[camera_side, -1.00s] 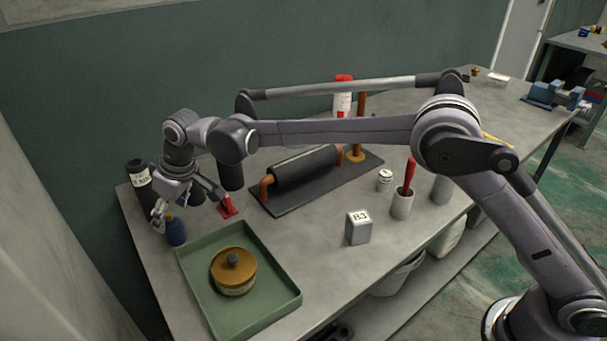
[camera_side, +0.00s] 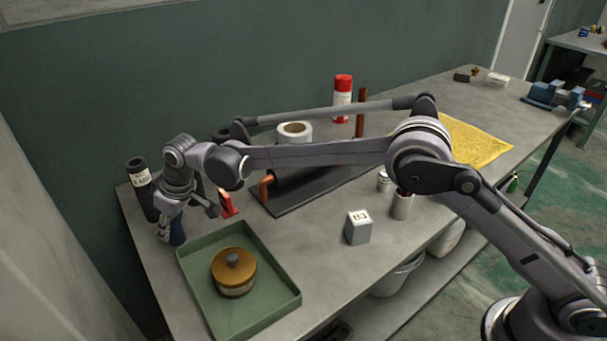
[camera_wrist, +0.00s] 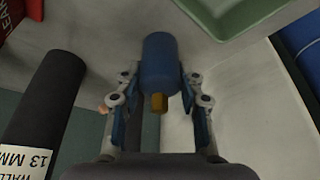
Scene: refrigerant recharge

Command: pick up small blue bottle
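The small blue bottle (camera_side: 178,234) stands on the grey bench, just left of the green tray. In the wrist view the blue bottle (camera_wrist: 160,62) shows its brass-coloured cap and lies between the two fingers. My gripper (camera_side: 170,219) is down at the bottle and partly hides it in the side view. In the wrist view my gripper (camera_wrist: 159,78) is open, one finger on each side of the bottle, with narrow gaps that seem to remain. Whether either finger touches it is hard to tell.
A dark labelled cylinder (camera_side: 139,185) stands close behind the gripper, and also shows in the wrist view (camera_wrist: 45,110). The green tray (camera_side: 285,300) holds a brass-coloured round pot (camera_side: 234,270). A red object (camera_side: 227,205) stands nearby. A B3 block (camera_side: 358,230) stands further right.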

